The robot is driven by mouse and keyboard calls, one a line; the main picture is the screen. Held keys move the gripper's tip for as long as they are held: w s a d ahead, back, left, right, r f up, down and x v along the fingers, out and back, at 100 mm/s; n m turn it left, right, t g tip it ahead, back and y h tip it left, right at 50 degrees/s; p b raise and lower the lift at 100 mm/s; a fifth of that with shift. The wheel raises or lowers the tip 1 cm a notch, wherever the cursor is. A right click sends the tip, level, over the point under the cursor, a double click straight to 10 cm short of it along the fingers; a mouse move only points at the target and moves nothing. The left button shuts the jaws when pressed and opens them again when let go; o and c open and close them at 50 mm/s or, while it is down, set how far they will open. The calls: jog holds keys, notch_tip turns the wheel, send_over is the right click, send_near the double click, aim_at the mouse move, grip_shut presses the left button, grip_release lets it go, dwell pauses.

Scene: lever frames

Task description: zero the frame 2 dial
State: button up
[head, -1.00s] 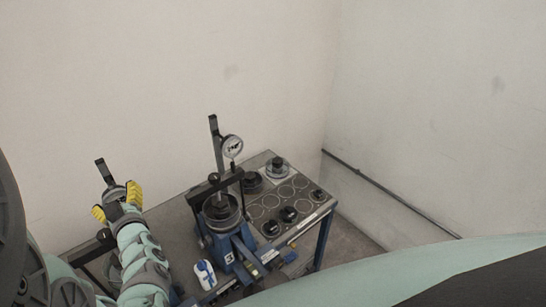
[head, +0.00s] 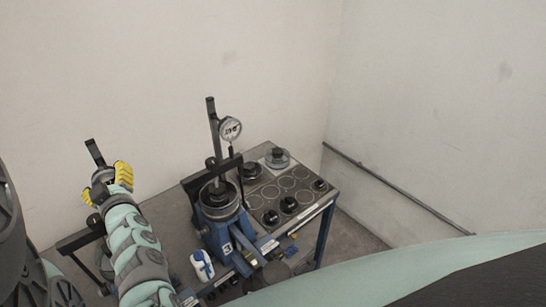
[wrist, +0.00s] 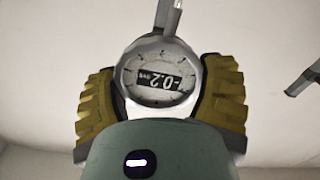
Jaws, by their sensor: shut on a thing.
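In the wrist view, a round dial gauge (wrist: 158,85) with a digital display sits between the two yellow fingers of my gripper (wrist: 160,95). The display appears upside down and seems to read -0.2. My gripper is shut on the dial's rim, one finger on each side. In the head view, my gripper (head: 107,185) is at the left lever frame (head: 95,152), below the tip of its dark upright post, and hides the dial there. I cannot read a frame number there.
A blue lever frame (head: 222,232) with its own round dial (head: 230,129) stands to the right. A table (head: 285,165) beside it has ringed spots and several dark weights. A blue-and-white object (head: 202,265) lies in front. Walls close in behind and at right.

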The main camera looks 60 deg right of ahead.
jog(key=shift+a+f+n+b, duration=0.15)
jog(key=shift+n+b, duration=0.25)
jog(key=shift+b, duration=0.45)
jog(key=shift+f+n+b, duration=0.1)
jog(key=shift+n+b, duration=0.3)
jog(key=shift+b, duration=0.75)
jog(key=n+b, duration=0.2)
jog(key=b, duration=0.1)
jog(key=shift+f+b, duration=0.1)
jog(key=shift+b, duration=0.2)
jog(key=shift+r+n+b, duration=0.2)
jog(key=shift+n+b, duration=1.55)
jog(key=shift+n, duration=0.45)
jog(key=o, duration=1.1)
